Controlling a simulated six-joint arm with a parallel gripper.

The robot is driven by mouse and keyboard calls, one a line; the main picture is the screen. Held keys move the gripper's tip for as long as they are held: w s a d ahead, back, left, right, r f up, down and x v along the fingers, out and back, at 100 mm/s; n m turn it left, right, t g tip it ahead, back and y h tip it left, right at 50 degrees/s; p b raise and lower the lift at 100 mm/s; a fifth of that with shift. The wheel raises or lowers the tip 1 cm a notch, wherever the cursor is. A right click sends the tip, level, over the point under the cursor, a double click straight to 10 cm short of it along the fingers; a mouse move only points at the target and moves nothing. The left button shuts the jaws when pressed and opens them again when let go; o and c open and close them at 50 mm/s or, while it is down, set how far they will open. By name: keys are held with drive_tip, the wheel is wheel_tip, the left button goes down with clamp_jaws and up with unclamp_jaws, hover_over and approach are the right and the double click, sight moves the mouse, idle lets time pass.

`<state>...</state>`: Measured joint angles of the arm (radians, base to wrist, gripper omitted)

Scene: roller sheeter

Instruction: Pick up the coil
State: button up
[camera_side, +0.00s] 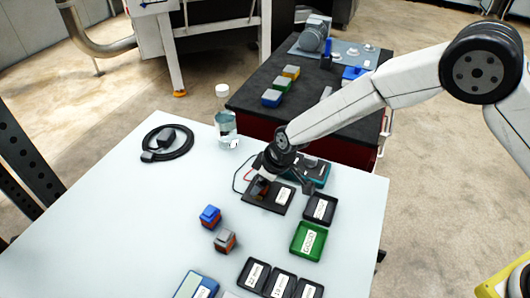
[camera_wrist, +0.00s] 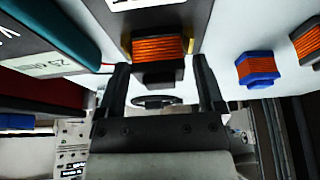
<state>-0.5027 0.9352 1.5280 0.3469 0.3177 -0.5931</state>
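A copper-wound coil with dark ends (camera_wrist: 158,48) sits on a black fixture plate (camera_side: 275,207), and it also shows in the side view (camera_side: 260,188) partly hidden by my gripper. My gripper (camera_wrist: 161,70) is open, with one finger on each side of the coil's near end; whether either finger touches it I cannot tell. In the side view my gripper (camera_side: 268,178) is low over the fixture. A blue-ended coil (camera_wrist: 258,68) and a grey-ended coil (camera_wrist: 308,42) stand apart on the table; the blue one (camera_side: 210,216) and grey one (camera_side: 225,242) also show in the side view.
A teal meter (camera_side: 318,172) with leads stands close behind the fixture. A black tray (camera_side: 320,209), a green tray (camera_side: 308,241) and several black labelled trays (camera_side: 281,285) lie on the white table. A bottle (camera_side: 225,120) and coiled cable (camera_side: 168,142) are at the back. The table's left side is clear.

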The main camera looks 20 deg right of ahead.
clamp_jaws()
drive_tip(key=shift+r, duration=0.25)
drive_tip(key=shift+r, duration=0.5)
wheel_tip(320, 180, up, 2)
drive_tip(key=s+d+r, duration=0.6)
drive_tip(key=s+r, duration=0.3)
drive_tip(key=s, duration=0.3)
drive_tip(key=shift+s+r, duration=0.3)
drive_tip(key=shift+s, duration=0.05)
